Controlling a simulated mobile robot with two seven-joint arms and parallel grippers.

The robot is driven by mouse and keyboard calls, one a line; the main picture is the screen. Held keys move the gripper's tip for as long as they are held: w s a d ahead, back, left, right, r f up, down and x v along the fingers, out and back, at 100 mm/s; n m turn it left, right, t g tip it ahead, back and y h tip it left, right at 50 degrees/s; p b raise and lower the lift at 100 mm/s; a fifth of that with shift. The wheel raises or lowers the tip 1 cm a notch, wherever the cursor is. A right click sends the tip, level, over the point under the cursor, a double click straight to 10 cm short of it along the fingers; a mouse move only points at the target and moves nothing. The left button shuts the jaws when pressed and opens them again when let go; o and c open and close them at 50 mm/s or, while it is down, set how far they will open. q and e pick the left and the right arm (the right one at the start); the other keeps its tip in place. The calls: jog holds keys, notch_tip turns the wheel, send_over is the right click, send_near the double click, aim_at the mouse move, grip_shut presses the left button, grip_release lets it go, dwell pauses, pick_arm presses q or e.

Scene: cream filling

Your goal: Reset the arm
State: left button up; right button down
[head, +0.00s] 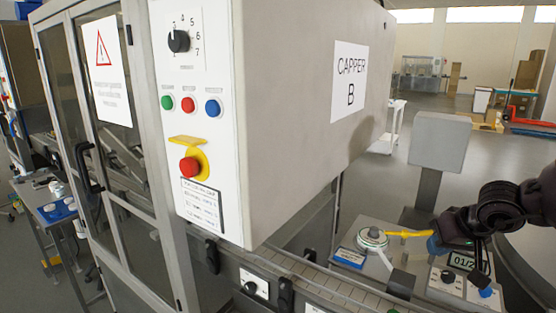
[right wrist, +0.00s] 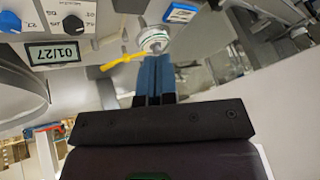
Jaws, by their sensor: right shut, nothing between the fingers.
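My right gripper (head: 433,245) is at the right of the head view, over the front of the small machine with the display. Its blue fingers are shut together with nothing between them, as the right wrist view (right wrist: 154,75) also shows. A white round jar-like piece (head: 372,237) stands to the left of the gripper; it also shows just beyond the fingertips in the right wrist view (right wrist: 152,38). A yellow lever (head: 405,234) lies between the piece and the gripper in the head view. I cannot tell whether the fingers touch it. My left gripper is not in view.
The large Capper B cabinet (head: 300,110) fills the middle, with a conveyor (head: 300,275) below it. The display (head: 468,262) reads 01/27, with knobs beside it. A grey box on a post (head: 439,140) stands behind. Open floor (head: 490,165) lies at the back right.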

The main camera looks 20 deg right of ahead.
jog(key=a+f+m+t+y, duration=0.2)
jog(key=a+m+t+y, duration=0.65)
jog(key=a+m, duration=1.15)
jog(key=s+d+f+m+g+h, duration=0.1)
jog(key=s+d+f+m+h, duration=0.3)
jog(key=m, duration=0.7)
jog(key=f+m+h, duration=0.2)
jog(key=m+h, duration=0.4)
jog(key=m, duration=0.6)
jog(key=s+d+f+m+g+h, duration=0.1)
jog(key=s+d+f+m+h, duration=0.25)
jog(key=m, duration=0.75)
jog(key=s+a+f+m+g+y, duration=0.3)
jog(key=s+a+f+m+g, duration=0.6)
jog(key=s+m, duration=0.4)
jog(key=w+f+t+b, duration=0.3)
jog(key=f+b, duration=0.2)
jog(key=f, duration=0.5)
jog(key=w+f+t+b, duration=0.4)
jog(key=f+b, duration=0.1)
jog(key=f, duration=0.6)
jog(key=shift+f+y, duration=0.25)
jog(key=shift+y, duration=0.15)
